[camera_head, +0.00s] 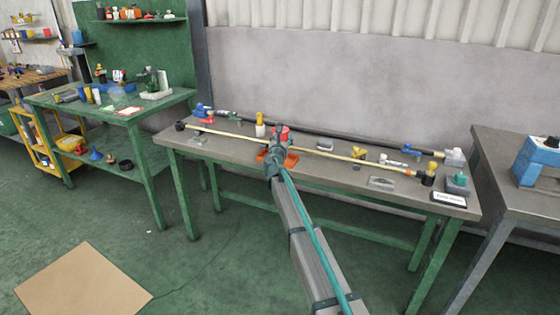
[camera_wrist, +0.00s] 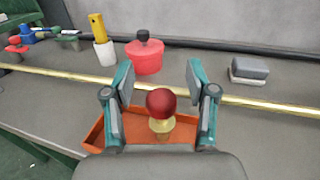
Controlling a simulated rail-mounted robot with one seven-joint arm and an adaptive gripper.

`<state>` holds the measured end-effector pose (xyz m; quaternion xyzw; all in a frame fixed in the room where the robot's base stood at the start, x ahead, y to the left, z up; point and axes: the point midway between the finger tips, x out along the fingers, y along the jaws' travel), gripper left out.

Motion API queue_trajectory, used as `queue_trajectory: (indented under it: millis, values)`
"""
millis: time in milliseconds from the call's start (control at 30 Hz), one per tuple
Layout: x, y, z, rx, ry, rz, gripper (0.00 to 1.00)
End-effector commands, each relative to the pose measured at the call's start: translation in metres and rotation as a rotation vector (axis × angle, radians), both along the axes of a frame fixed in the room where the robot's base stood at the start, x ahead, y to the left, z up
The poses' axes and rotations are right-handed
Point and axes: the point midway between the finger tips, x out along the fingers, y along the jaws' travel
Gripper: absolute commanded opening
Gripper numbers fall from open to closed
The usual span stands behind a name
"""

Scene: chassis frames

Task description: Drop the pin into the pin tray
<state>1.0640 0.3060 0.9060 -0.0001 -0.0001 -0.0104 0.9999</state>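The pin has a red ball head (camera_wrist: 161,102) and a brass-coloured body (camera_wrist: 162,126). In the wrist view it is upright between the spread fingers of my gripper (camera_wrist: 158,88), touching neither. The pin tray is a shallow orange tray (camera_wrist: 97,134), directly behind and below the pin. I cannot tell whether the pin touches the tray floor; my gripper's palm hides its lower end. In the head view the orange tray (camera_head: 292,160) shows on both sides of my gripper (camera_head: 275,157), and the pin cannot be made out.
A red pot with a black knob (camera_wrist: 144,57) stands just behind the tray. A white cup with a yellow handle (camera_wrist: 104,51) is to its left. A long brass rod (camera_wrist: 262,103) crosses the bench behind the tray. A grey block (camera_wrist: 249,69) lies right.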

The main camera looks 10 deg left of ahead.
Motion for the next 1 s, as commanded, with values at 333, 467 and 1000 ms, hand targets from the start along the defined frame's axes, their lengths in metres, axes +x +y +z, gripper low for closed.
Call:
queue_trajectory:
  millis: [333,467,1000]
  values:
    - [-0.001,0.0,0.0,0.0,0.0,0.0,0.61]
    - [-0.009,0.0,0.0,0.0,0.0,0.0,0.61]
    - [-0.1,0.001,0.0,0.0,0.0,0.001,0.61]
